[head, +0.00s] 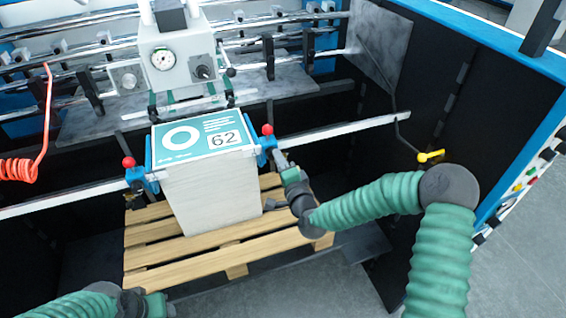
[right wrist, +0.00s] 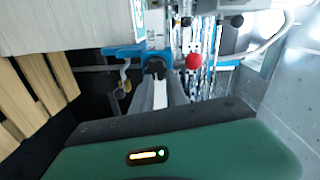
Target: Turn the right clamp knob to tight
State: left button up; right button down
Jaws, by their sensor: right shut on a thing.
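The right clamp is a blue block (head: 266,146) with a red ball (head: 267,129) on top, on the rail beside the right edge of the paper stack. My right gripper (head: 282,161) reaches it from the lower right. In the right wrist view the grey fingers (right wrist: 163,82) are shut on the dark clamp knob (right wrist: 154,67) below the blue clamp body (right wrist: 128,52). The fingers hide part of the knob, and its turn angle cannot be read. The red ball (right wrist: 193,61) stands to its right. My left gripper (head: 153,305) is at the bottom left, away from the clamps, its fingers unclear.
The left clamp (head: 140,178) holds the rail at the stack's left side. The paper stack (head: 207,190) stands on a wooden pallet (head: 160,268). A gauge unit (head: 177,60) is behind. A yellow handle (head: 430,156) sticks out near my right arm.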

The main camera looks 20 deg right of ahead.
jog(key=shift+w+a+r, duration=0.15)
jog(key=shift+a, duration=0.05)
dwell(0.3)
jog(key=c, duration=1.1)
grip_release()
jog(key=shift+a, duration=0.1)
